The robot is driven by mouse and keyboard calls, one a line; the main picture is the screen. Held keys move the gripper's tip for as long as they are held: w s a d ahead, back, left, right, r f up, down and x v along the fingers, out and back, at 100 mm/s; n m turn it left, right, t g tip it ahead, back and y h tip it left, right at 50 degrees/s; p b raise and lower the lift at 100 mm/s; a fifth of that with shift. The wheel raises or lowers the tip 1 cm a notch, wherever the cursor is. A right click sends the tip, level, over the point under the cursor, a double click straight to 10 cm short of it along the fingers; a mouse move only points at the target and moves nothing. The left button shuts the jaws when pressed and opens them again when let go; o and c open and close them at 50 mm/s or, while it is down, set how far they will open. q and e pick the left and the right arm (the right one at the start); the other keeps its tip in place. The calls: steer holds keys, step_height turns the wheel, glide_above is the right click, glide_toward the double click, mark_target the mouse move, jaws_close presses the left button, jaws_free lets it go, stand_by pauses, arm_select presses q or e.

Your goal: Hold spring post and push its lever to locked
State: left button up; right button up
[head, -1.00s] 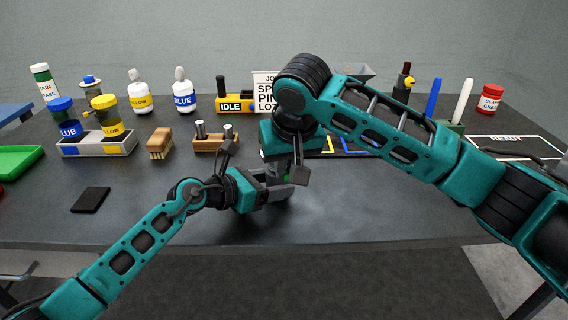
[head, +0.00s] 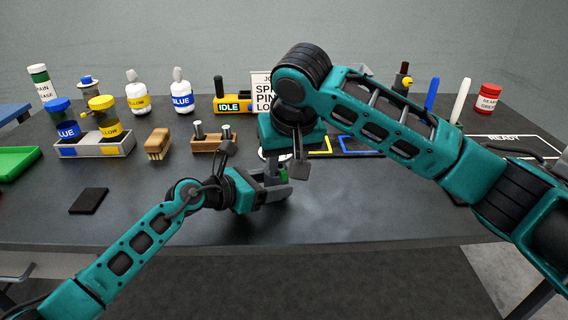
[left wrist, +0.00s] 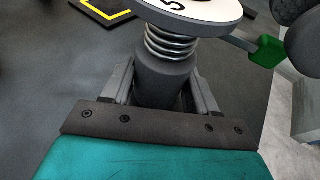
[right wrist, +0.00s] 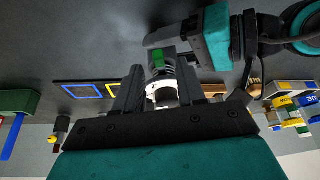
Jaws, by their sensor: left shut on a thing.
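The spring post shows in the left wrist view as a dark cylinder (left wrist: 165,84) with a coil spring (left wrist: 172,43) and a white numbered disc (left wrist: 205,8) on top. My left gripper (left wrist: 163,95) is shut on the cylinder; in the head view it (head: 272,188) is low over the table front. The lever's green tip (left wrist: 268,51) sticks out to the right of the disc. My right gripper (right wrist: 168,82) points down over the post, fingers apart, with the white disc (right wrist: 162,95) showing between them and the green tip (right wrist: 158,59) beyond. Contact with the lever is unclear.
A yellow IDLE unit (head: 238,104) and a sign (head: 262,88) stand behind. A wooden block with pins (head: 210,143), a brush (head: 158,145) and a grey tray (head: 90,150) of bottles are at left. A READY mat (head: 520,146) lies right. The table front is mostly clear.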

steer(key=a+v, duration=0.1)
steer(key=v, duration=0.9)
steer(key=shift+s+d+r, duration=0.15)
steer(key=shift+d+r, duration=0.1)
steer(key=shift+d, duration=0.25)
arm_select(q)
steer(key=o, duration=1.6)
